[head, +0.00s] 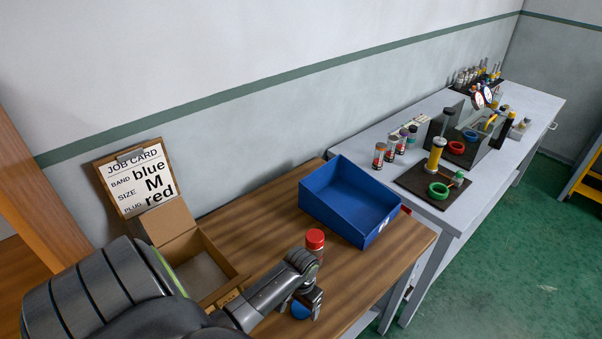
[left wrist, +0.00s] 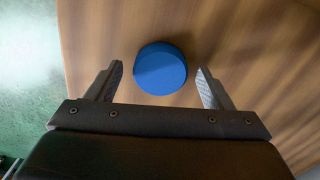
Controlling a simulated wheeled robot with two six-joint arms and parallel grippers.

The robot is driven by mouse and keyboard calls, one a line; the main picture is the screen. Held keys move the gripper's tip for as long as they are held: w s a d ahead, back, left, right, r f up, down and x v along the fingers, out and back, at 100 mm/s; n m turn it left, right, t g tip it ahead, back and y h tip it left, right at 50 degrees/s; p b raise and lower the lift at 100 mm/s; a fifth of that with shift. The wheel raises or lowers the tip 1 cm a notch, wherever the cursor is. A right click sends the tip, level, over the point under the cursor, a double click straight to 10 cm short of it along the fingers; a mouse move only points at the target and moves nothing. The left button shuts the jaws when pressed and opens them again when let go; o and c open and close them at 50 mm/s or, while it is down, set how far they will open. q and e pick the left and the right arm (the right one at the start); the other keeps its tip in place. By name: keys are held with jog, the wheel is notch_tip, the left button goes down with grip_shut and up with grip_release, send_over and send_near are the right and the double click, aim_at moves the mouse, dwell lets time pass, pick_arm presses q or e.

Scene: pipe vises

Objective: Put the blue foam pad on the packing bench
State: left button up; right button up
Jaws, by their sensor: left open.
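The blue foam pad (head: 299,311) is a small round blue piece on the wooden packing bench (head: 375,275), near its front edge. It also shows in the left wrist view (left wrist: 160,68). My left gripper (head: 306,304) is open, pointing down over the pad. In the left wrist view its fingertips (left wrist: 159,74) lie on either side of the pad, with gaps on both sides. In the head view the gripper hides part of the pad. My right gripper is not in view.
A red-capped container (head: 315,240) stands just behind my left gripper. An open cardboard box (head: 222,290) is to the left, and a blue bin (head: 335,207) behind. A job card (head: 140,180) stands at the wall. A grey table (head: 425,215) with vise parts is to the right.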

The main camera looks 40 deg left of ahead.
aim_at(301, 306)
pick_arm(q)
notch_tip(301, 306, up, 11)
jog(key=shift+r, duration=0.2)
dwell(0.7)
